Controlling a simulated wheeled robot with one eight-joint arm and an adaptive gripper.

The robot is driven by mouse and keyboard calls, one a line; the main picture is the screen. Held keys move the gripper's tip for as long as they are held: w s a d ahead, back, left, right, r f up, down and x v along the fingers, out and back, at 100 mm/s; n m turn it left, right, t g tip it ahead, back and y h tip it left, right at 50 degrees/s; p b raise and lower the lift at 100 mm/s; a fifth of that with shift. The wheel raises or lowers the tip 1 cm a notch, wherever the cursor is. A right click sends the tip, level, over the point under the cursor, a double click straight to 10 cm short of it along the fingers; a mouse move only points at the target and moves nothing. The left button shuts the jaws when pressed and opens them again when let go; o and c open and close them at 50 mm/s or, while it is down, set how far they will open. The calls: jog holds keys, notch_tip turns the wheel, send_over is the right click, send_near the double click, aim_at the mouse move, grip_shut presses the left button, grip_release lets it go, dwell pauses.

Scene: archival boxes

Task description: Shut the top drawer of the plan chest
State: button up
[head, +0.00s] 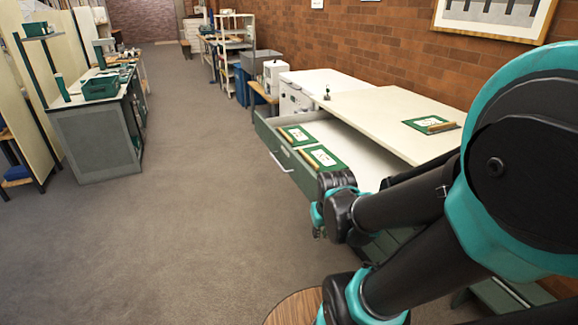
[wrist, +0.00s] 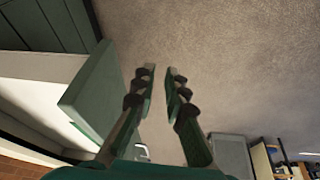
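The plan chest (head: 375,108) has a cream top and stands along the brick wall at right. Its top drawer (head: 262,133) is pulled well out, with a green front and pale inside. The drawer's silver handle (head: 280,162) is on the front. My gripper (head: 318,228) is beside the near end of the drawer front, partly hidden by my own arm. In the wrist view my gripper (wrist: 160,71) has its two fingers apart with nothing between them. The green drawer front (wrist: 100,92) is just left of the fingers; I cannot tell whether they touch.
Two green-and-white items (head: 320,157) with wooden strips lie in the drawer. A similar green item (head: 430,124) lies on the chest top. A round wooden stool top (head: 293,308) is close in front. A grey bench (head: 95,140) stands at left. The carpet between is clear.

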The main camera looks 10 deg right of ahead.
jog(key=w+r+n, duration=0.1)
jog(key=w, duration=0.1)
jog(key=w+n+h, duration=0.1)
jog(key=w+n, duration=0.1)
jog(key=w, duration=0.1)
jog(key=w+r+n+g, duration=0.1)
jog(key=w+n, duration=0.1)
jog(key=shift+w+a+r+h, duration=0.15)
jog(key=shift+w+r+h, duration=0.15)
jog(key=shift+r, duration=0.05)
grip_shut()
jog(key=w+a+r+n+h, duration=0.1)
jog(key=w+a+n+h, duration=0.1)
jog(key=w+a+n, duration=0.4)
jog(key=w+a+r+n+h, duration=0.1)
jog(key=w+a+n+h, duration=0.2)
jog(key=w, duration=0.6)
jog(key=w+a+n+h, duration=0.2)
jog(key=w+a+n, duration=0.2)
jog(key=w+n, duration=0.25)
send_near(302, 180)
notch_tip(302, 180, down, 4)
jog(key=w+d, duration=0.1)
jog(key=d, duration=0.2)
jog(key=shift+w+d+f+g, duration=0.2)
jog(key=shift+w+d+g, duration=0.1)
jog(key=shift+d, duration=0.2)
jog(key=shift+d, duration=0.1)
